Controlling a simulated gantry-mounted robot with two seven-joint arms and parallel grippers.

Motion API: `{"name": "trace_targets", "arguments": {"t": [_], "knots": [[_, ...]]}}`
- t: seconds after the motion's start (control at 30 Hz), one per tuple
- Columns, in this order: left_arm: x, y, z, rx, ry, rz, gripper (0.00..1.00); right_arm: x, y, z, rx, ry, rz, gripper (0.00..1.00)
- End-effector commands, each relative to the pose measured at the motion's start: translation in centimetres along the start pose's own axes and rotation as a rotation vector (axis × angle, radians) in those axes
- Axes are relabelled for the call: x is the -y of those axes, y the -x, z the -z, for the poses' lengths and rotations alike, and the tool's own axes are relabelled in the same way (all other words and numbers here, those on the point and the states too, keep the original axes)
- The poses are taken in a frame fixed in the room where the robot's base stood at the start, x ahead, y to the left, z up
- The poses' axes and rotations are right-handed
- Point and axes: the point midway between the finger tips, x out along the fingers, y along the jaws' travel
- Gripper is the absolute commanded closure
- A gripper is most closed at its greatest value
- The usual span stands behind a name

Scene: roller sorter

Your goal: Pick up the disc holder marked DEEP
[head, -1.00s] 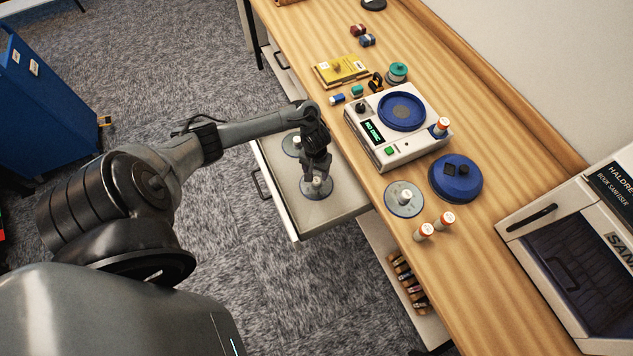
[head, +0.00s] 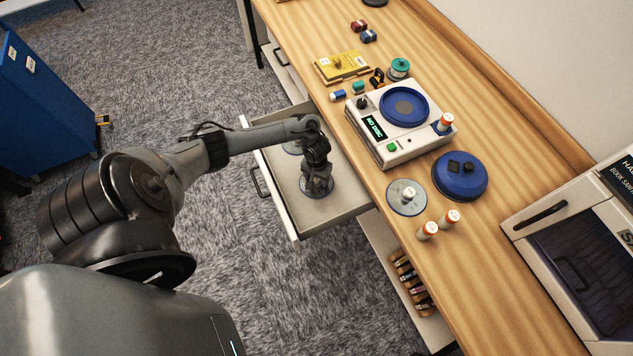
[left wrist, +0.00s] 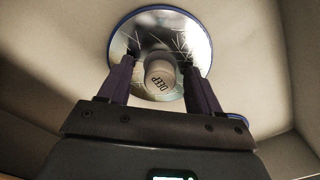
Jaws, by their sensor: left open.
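The disc holder marked DEEP shows in the left wrist view as a pale round knob (left wrist: 160,79) with dark lettering. It stands on a shiny, scratched disc (left wrist: 147,32) with a blue rim. It sits in the open drawer (head: 338,208). My left gripper (left wrist: 162,75) is open above it, one finger on each side of the knob. I cannot tell whether the fingers touch it. In the head view my left gripper (head: 316,172) hides most of this disc. A second disc (head: 291,147) lies farther back in the drawer, partly hidden by my arm. My right gripper is not in view.
On the bench stand a white machine (head: 385,152) with a blue round platter, a grey disc with a knob (head: 407,206), a blue lid (head: 460,182) and orange-capped bottles (head: 428,230).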

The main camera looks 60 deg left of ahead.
Motion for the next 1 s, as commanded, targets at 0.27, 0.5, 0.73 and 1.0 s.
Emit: {"name": "trace_targets", "arguments": {"t": [0.27, 0.5, 0.73, 1.0], "knots": [[0.0, 0.0, 0.0, 0.000, 0.000, 0.000, 0.71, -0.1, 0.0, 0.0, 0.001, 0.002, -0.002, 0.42], [0.0, 0.0, 0.0, 0.000, 0.000, 0.001, 0.97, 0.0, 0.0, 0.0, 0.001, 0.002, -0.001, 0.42], [0.0, 0.5, 0.0, 0.000, 0.000, 0.001, 0.97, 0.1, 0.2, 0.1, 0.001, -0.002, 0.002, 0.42], [0.0, 4.4, 0.0, 0.000, -0.001, -0.001, 0.97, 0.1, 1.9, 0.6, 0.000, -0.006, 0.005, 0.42]]}}
